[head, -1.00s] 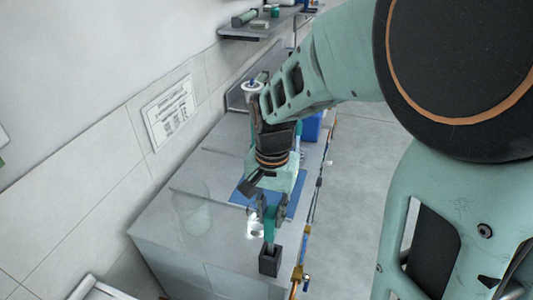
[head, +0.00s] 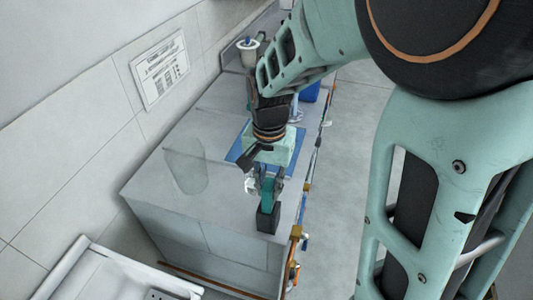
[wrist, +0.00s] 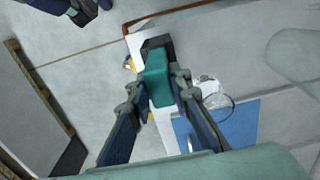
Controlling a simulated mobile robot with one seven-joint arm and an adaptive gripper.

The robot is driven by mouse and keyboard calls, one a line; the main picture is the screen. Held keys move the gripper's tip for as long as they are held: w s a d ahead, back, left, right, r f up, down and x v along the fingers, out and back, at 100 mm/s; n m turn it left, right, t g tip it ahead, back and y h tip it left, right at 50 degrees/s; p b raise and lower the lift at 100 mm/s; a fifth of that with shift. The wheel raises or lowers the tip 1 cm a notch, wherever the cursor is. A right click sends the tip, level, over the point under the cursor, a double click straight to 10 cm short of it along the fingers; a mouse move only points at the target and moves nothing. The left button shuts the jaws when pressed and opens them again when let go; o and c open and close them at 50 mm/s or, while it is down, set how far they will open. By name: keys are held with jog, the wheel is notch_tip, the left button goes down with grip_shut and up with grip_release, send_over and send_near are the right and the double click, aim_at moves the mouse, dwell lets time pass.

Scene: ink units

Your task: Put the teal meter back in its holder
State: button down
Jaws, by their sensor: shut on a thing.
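The teal meter (head: 267,191) is held upright between the fingers of my gripper (head: 265,185), which is shut on it. The black holder (head: 268,219) is a small open-topped block near the front end of the counter. In the head view the meter's lower end meets the holder's top; I cannot tell how far inside it is. In the wrist view the meter (wrist: 157,80) lies between the two fingers (wrist: 157,90), and the holder (wrist: 156,44) shows partly behind its far end. The holder's opening is mostly hidden by the meter.
A blue mat (head: 243,150) lies on the grey counter (head: 150,190) behind the gripper. A clear, glassy object (head: 187,165) stands to the left. A small clear item (wrist: 208,87) is beside the right finger. Coloured rods run along the counter's right edge. A white tray (head: 110,275) is at lower left.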

jog(key=c, duration=1.8)
grip_release()
jog(key=shift+f, duration=0.1)
jog(key=shift+o, duration=0.2)
notch_tip(320, 180, up, 12)
